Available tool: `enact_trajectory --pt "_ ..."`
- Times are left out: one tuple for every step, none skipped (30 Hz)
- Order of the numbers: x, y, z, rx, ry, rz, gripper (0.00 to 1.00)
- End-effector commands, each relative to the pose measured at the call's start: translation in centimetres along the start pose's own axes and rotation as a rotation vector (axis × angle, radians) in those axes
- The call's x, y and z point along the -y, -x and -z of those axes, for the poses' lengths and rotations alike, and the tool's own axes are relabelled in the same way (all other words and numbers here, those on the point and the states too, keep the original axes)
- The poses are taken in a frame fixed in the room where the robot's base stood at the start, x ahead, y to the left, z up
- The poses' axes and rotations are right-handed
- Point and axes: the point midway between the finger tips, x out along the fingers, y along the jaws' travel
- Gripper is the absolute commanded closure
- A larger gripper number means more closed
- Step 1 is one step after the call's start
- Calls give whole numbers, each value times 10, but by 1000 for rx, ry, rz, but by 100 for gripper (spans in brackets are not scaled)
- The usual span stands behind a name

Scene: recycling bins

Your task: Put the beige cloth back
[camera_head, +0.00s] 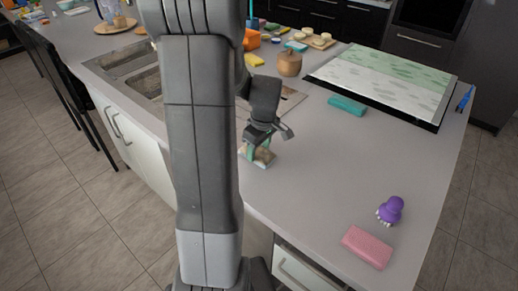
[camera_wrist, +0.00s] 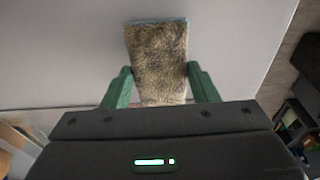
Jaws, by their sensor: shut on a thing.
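The beige cloth (camera_wrist: 157,50) is a fuzzy, roughly rectangular piece with a bluish far edge. In the wrist view it sits between the two green fingers of my gripper (camera_wrist: 159,72), which are shut on its near part. In the head view my gripper (camera_head: 257,151) points down at the countertop near its front edge, with the cloth (camera_head: 266,158) at the fingertips. The cloth is small there and partly hidden by the fingers. I cannot tell whether it touches the counter.
On the grey countertop (camera_head: 315,180) lie a teal sponge (camera_head: 347,105), a purple brush (camera_head: 391,210) and a pink sponge (camera_head: 367,248). A green-and-white panel (camera_head: 390,82) is at the back right. A wooden pot (camera_head: 289,65) stands behind my gripper. A sink (camera_head: 146,82) is left. The counter's middle is clear.

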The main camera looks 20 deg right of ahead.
Motion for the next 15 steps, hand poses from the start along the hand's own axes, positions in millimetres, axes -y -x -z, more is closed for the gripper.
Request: enact_trajectory --pt "0 -4 -1 1 0 1 72" --pt "0 -5 -1 1 0 1 72" --pt "0 -5 -1 0 0 1 72" --pt "0 -5 -1 0 0 0 72" --pt "0 -5 -1 0 0 0 72" --pt "0 -5 -1 0 0 0 72" --pt "0 -5 -1 0 0 0 72" --pt "0 -5 -1 0 0 0 72" --pt "0 -5 -1 0 0 0 72" --pt "0 -6 -1 0 0 0 72" --pt "0 -7 -1 0 0 0 72" --pt "0 -9 -1 0 0 0 72" --pt "0 -9 -1 0 0 0 44" --pt "0 -8 -1 0 0 0 39" --pt "0 -8 -1 0 0 0 31"
